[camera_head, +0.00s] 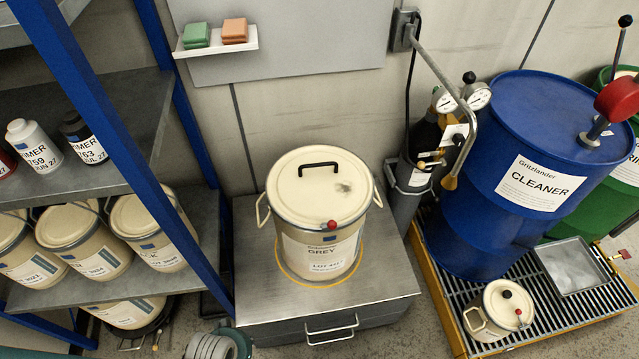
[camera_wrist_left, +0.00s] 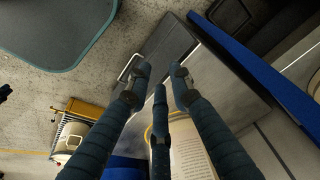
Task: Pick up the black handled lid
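The cream lid (camera_head: 300,195) with a black bar handle (camera_head: 319,164) sits on the cream drum marked GREY (camera_head: 320,255). A dark smudge marks the lid's right side, and a red knob sits at its front rim. The drum stands upright on a grey metal cabinet (camera_head: 250,303). In the left wrist view, the three fingers of my left gripper (camera_wrist_left: 161,82) are spread, with nothing between them. The pale drum side (camera_wrist_left: 192,150) shows behind the fingers, apart from the tips as far as I can see. The lid's handle is not visible there. My right gripper is not in view.
A blue-post shelf (camera_head: 110,120) with several cream cans stands left of the cabinet. A blue CLEANER drum (camera_head: 500,230) stands right on a grated yellow pallet (camera_head: 450,315), with a small black-knobbed can (camera_head: 497,308). A gas cylinder with gauges (camera_head: 425,140) stands between.

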